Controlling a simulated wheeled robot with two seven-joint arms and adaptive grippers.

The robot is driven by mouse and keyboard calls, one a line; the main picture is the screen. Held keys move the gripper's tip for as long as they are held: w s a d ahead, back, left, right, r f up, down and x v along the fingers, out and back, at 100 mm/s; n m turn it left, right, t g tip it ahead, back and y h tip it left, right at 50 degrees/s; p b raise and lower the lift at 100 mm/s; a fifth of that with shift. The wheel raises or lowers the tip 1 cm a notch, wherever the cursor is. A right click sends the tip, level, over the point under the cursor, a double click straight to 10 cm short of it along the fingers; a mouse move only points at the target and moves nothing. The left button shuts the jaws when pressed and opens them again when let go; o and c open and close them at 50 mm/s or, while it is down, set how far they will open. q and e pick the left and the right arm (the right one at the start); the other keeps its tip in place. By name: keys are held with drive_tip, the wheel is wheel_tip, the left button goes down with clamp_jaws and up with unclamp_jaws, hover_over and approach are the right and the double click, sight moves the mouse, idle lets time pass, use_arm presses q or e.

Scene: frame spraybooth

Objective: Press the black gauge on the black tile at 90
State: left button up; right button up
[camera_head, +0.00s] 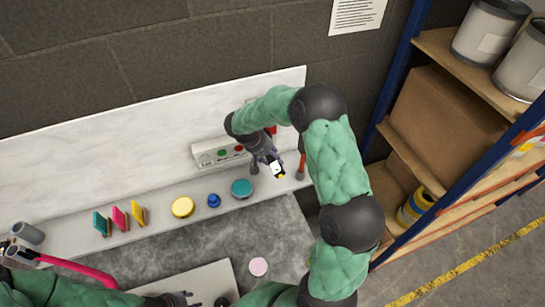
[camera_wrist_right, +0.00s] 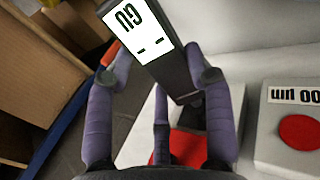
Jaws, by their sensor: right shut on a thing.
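My right gripper (camera_head: 268,160) is over the back ledge. In the right wrist view its purple fingers (camera_wrist_right: 160,85) are shut on the black gauge (camera_wrist_right: 178,78), which has a white screen with "GU" and two dashes. The gauge also shows in the head view as a small dark body with a white face (camera_head: 277,170). It is tilted; whether it touches anything is unclear. My left gripper (camera_head: 180,299) is at the bottom edge of the head view, partly cut off, its jaw opening unclear. I cannot make out a black tile for certain.
A pale block (camera_head: 222,153) with green and red buttons stands behind my right gripper. Teal (camera_head: 241,188), blue (camera_head: 213,201) and yellow (camera_head: 182,207) round pieces line the ledge, with coloured upright pieces (camera_head: 120,218) left. A pink disc (camera_head: 258,267) lies on the grey surface. Shelving (camera_head: 410,150) stands right.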

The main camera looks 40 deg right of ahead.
sight(280, 171)
drive_tip(key=shift+w+d+b, duration=0.2)
drive_tip(key=shift+w+b, duration=0.1)
drive_tip(key=shift+w, duration=0.4)
idle(0.7)
drive_tip(key=shift+s, duration=0.1)
idle(0.8)
drive_tip(key=shift+s+a+b, duration=0.4)
drive_tip(key=shift+s, duration=0.85)
drive_tip(key=shift+s+a+b, duration=0.4)
drive_tip(key=shift+s, duration=0.85)
drive_tip(key=shift+s+a+b, duration=0.4)
drive_tip(key=shift+s, duration=0.85)
